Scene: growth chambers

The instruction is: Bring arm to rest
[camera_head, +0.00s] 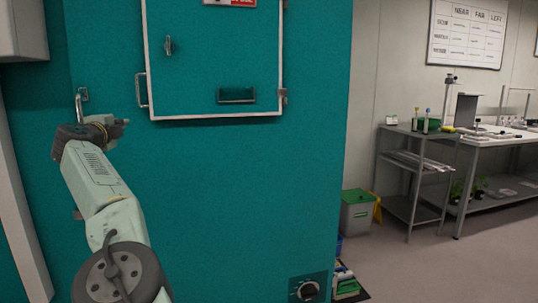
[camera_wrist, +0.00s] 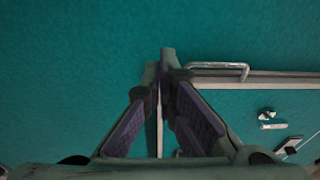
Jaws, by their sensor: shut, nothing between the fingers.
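My arm reaches up at the left in the head view, in front of a teal growth chamber (camera_head: 230,190). My gripper (camera_head: 124,122) is near the lower left corner of the chamber's closed door (camera_head: 205,60). In the wrist view my gripper (camera_wrist: 165,62) is shut with its fingertips together and nothing between them. The door's metal handle (camera_head: 141,90) is just above and right of the gripper; it also shows in the wrist view (camera_wrist: 217,68), right of the fingertips. I cannot tell whether the fingers touch the chamber.
A second handle (camera_head: 80,104) is on the chamber left of the gripper. A knob panel (camera_head: 307,288) is low on the chamber. A green-lidded bin (camera_head: 356,212), a grey cart (camera_head: 411,180) and a workbench (camera_head: 495,143) stand to the right.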

